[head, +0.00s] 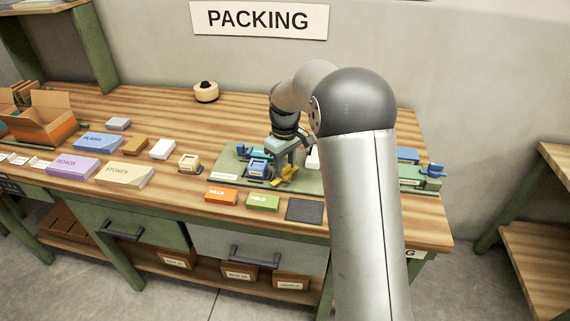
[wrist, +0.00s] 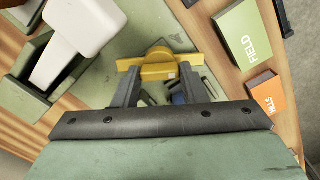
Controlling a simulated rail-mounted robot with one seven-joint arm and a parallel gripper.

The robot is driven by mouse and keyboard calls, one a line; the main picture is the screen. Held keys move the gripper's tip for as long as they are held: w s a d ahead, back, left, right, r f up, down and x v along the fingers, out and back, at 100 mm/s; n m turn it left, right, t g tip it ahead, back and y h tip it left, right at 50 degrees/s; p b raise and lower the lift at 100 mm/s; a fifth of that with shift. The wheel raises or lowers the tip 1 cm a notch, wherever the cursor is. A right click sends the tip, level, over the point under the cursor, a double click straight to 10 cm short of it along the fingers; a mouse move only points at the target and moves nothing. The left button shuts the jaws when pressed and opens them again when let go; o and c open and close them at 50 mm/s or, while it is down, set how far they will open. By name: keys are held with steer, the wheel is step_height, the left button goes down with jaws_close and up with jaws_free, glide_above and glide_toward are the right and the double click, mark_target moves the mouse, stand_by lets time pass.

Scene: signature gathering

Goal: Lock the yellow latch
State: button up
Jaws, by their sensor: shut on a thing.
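The yellow latch (head: 287,176) is at the front right part of the green board (head: 228,160) on the bench. In the wrist view the latch (wrist: 158,66) shows a wide flat bar with a rounded knob. My gripper (head: 283,170) reaches down over it from above. In the wrist view the two fingers of my gripper (wrist: 160,80) stand on either side of the knob and are shut on it. The fingertip contact is partly hidden by the latch, and I cannot tell whether it is locked.
A blue piece (head: 257,168) sits left of the latch. A white-handled part (wrist: 78,38) is close by in the wrist view. The orange HILLS box (head: 221,196) and green FIELD box (head: 263,203) lie in front. A dark ridged pad (head: 304,210) is at the bench edge.

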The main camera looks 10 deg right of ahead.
mark_target(285, 167)
steer(key=m, duration=0.5)
steer(key=shift+r+m, duration=0.1)
steer(key=shift+m, duration=0.2)
steer(key=m, duration=0.5)
steer(key=shift+m, duration=0.3)
steer(key=o, duration=1)
step_height(285, 167, up, 17)
steer(key=shift+r, duration=0.2)
